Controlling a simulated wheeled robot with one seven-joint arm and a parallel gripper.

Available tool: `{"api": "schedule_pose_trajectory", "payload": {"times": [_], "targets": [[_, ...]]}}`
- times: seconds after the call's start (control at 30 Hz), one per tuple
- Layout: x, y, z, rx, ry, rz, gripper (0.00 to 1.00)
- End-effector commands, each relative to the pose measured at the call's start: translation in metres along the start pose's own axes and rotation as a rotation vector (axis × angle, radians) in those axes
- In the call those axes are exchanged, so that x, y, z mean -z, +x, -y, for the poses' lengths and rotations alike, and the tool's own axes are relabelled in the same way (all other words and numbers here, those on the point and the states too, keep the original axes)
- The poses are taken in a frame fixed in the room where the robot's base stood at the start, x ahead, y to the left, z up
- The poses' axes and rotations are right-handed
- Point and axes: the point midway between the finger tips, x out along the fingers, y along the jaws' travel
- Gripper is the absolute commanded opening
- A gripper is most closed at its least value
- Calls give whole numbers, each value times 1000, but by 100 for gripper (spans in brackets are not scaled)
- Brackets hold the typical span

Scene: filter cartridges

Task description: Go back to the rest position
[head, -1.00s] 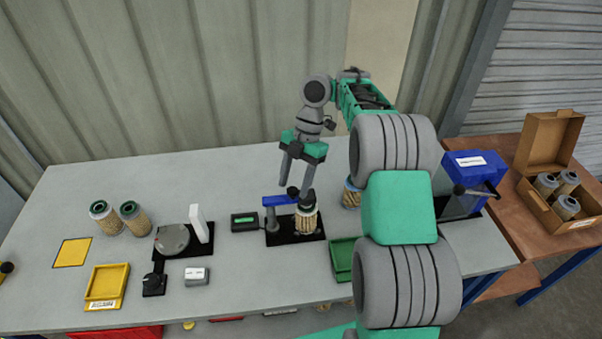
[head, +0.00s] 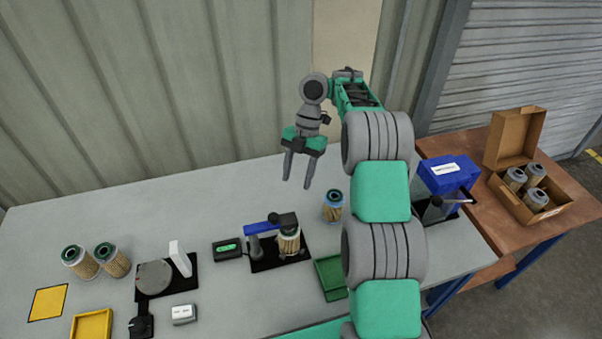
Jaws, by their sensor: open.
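My gripper (head: 297,182) is open and empty, with its two fingers pointing down above the grey bench (head: 222,196). It is raised clear of the black fixture (head: 262,264) below it. A filter cartridge (head: 289,243) stands in that fixture, with a blue and dark clamp arm (head: 268,226) at its top.
Two green-topped cartridges (head: 112,261) stand at the left. A turntable (head: 154,277), yellow tray (head: 92,325) and green tray (head: 331,278) are on the bench. A blue machine (head: 448,174) is at the right, near an open carton (head: 530,188) of cartridges.

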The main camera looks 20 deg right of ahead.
Motion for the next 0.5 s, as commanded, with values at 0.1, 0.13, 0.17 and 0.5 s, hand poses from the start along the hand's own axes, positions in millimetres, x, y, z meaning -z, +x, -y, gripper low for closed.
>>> {"api": "schedule_pose_trajectory", "payload": {"times": [0.1, 0.13, 0.17, 0.5], "targets": [[-1, 0, 1, -1, 2, 0, 50], [-1, 0, 1, -1, 2, 0, 50], [-1, 0, 1, -1, 2, 0, 50], [44, -33, -16, -78, 326, 35, 50]]}}
